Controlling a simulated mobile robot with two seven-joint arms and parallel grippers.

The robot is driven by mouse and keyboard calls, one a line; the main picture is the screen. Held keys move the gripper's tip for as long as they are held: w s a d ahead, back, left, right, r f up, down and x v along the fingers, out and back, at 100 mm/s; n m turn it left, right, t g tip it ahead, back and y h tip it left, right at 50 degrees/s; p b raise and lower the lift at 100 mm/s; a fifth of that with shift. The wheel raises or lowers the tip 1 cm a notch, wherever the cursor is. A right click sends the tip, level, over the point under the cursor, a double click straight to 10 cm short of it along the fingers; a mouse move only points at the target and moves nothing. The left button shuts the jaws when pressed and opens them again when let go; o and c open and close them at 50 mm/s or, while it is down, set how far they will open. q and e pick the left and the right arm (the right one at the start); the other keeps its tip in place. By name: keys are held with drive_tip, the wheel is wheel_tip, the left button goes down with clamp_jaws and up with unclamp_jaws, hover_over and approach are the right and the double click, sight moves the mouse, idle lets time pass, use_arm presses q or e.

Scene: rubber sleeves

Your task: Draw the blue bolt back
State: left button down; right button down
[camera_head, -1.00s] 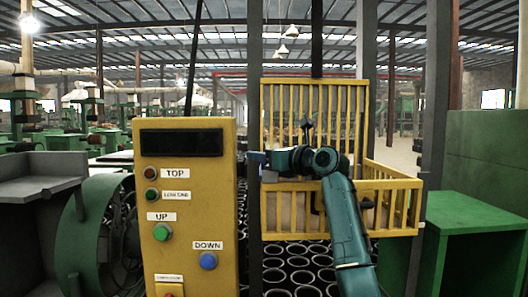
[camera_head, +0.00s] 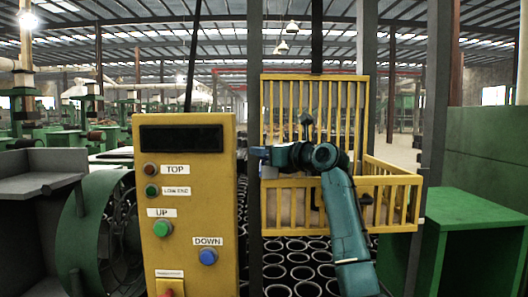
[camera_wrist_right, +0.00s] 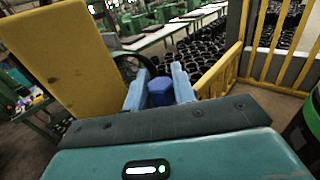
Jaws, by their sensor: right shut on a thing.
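The blue bolt (camera_wrist_right: 160,92) shows in the wrist view as a small blue block between the two light blue fingers of my right gripper (camera_wrist_right: 159,88). The gripper is shut on it. In the head view my right gripper (camera_head: 263,155) is by the dark post at the left end of the yellow gate (camera_head: 292,185); the bolt is too small there to tell apart from the fingers. My left gripper is not in view.
A yellow control panel (camera_head: 187,190) with labelled buttons stands left of the gate. Dark rubber sleeves (camera_head: 297,257) lie in rows below the gate. A green box-like stand (camera_head: 475,210) is at the right, and a grey post (camera_head: 436,120) rises before it.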

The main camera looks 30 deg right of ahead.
drive_tip(key=w+d, duration=0.1)
drive_tip(key=w, duration=0.2)
drive_tip(key=w+d, duration=0.1)
drive_tip(key=shift+w+d, duration=0.2)
drive_tip(key=shift+d, duration=0.15)
drive_tip(key=shift+d+r, duration=0.1)
drive_tip(key=shift+r, duration=0.1)
drive_tip(key=c, duration=1.6)
unclamp_jaws()
drive_tip(key=shift+r, duration=0.1)
drive_tip(key=o, duration=0.4)
drive_tip(key=shift+w+f, duration=0.15)
drive_tip(key=shift+f, duration=0.1)
drive_tip(key=shift+o, duration=0.2)
